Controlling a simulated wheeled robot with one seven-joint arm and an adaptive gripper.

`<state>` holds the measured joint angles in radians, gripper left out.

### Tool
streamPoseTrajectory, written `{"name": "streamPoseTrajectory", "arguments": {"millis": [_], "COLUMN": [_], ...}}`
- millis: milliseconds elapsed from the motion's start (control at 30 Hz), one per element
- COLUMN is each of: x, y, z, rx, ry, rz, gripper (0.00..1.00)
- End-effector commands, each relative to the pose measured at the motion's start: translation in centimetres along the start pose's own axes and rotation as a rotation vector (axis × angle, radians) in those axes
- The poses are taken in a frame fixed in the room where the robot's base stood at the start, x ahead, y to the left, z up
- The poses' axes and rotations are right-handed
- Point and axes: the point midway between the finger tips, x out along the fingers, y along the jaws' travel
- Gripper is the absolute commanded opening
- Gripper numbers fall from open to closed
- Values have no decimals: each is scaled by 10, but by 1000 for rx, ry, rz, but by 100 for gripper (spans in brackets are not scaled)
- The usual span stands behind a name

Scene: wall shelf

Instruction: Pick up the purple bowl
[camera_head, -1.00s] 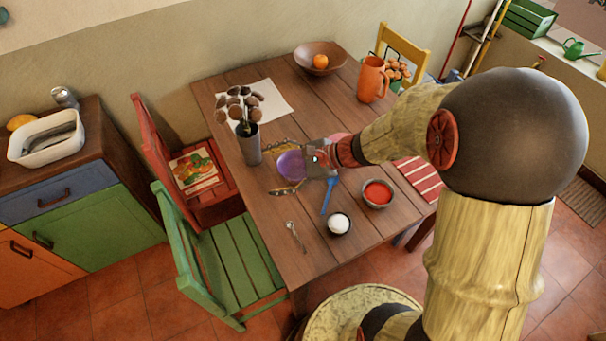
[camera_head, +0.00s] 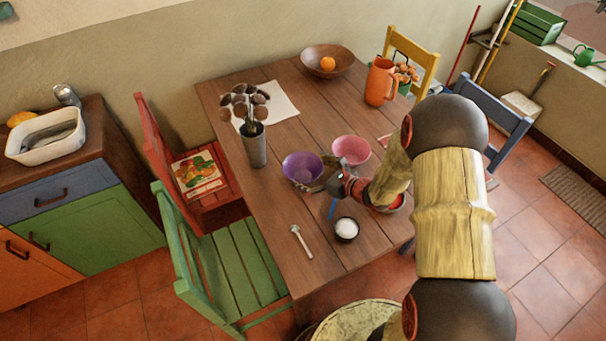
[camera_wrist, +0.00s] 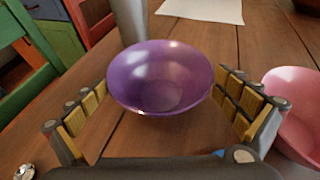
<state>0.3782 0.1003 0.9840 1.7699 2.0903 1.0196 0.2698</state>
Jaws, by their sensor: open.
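The purple bowl (camera_head: 302,168) stands upright and looks empty on the wooden table, in front of the grey vase. In the wrist view the purple bowl (camera_wrist: 160,80) is centred ahead of my gripper (camera_wrist: 165,105). The two fingers are spread wide, one on each side of the near part of the bowl, and hold nothing. In the head view my gripper (camera_head: 328,184) is at the bowl's lower right side. I cannot tell whether a finger touches the rim.
A pink bowl (camera_head: 351,150) stands close on the right of the purple one. A grey vase (camera_head: 254,146) with dried flowers is behind left. A small bowl of white stuff (camera_head: 346,229) and a spoon (camera_head: 300,240) lie nearer the front. The table's left front is clear.

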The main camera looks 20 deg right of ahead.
Motion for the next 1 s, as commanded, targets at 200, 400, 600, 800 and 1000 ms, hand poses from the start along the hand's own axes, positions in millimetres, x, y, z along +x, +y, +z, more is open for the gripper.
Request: {"name": "streamPoseTrajectory", "arguments": {"millis": [200,400,600,800,1000], "x": [31,32,32,32,32], "y": [1,0,0,1,1], "z": [-2,0,0,0,0], "rx": [-1,0,-1,-1,-1], "ry": [1,0,0,0,0], "rz": [3,1,1,1,1], "gripper": [100,100,91,80,68]}}
